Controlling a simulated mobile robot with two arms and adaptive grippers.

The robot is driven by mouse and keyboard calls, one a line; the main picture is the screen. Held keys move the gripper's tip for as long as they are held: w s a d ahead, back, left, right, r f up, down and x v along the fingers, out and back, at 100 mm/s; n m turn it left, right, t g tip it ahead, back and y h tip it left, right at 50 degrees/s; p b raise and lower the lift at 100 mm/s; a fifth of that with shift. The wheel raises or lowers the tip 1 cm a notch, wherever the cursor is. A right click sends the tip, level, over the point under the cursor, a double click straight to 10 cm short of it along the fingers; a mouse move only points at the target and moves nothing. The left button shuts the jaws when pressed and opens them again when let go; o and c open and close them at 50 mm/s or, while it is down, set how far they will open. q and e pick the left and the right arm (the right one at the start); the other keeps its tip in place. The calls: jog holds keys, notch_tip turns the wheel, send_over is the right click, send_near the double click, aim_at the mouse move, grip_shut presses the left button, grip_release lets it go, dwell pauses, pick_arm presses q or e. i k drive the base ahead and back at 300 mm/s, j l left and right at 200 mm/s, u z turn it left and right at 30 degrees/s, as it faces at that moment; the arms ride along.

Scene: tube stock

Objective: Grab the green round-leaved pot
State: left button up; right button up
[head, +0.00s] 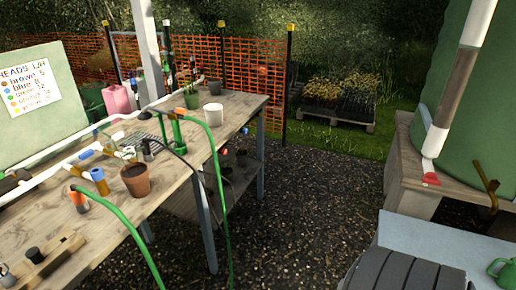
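No pot shows clearly round green leaves at this size. A green pot (191,99) with a thin upright plant stands at the far end of the wooden bench (180,160); its leaf shape is too small to tell. A terracotta pot (135,181) with dark soil stands near the bench's right edge, with a small sprig just behind or in it; I cannot tell which. A dark pot (215,87) and a white pot (213,115) stand at the far end. Neither of my grippers is in view.
A lower shelf (240,172) holds dark pots. Dark gravel (300,210) is clear right of the bench. A wooden stand (402,165) with a large green tank is at right. An orange mesh fence (240,65) stands behind.

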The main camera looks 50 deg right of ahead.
aim_at(227, 172)
jog(key=z, duration=1.25)
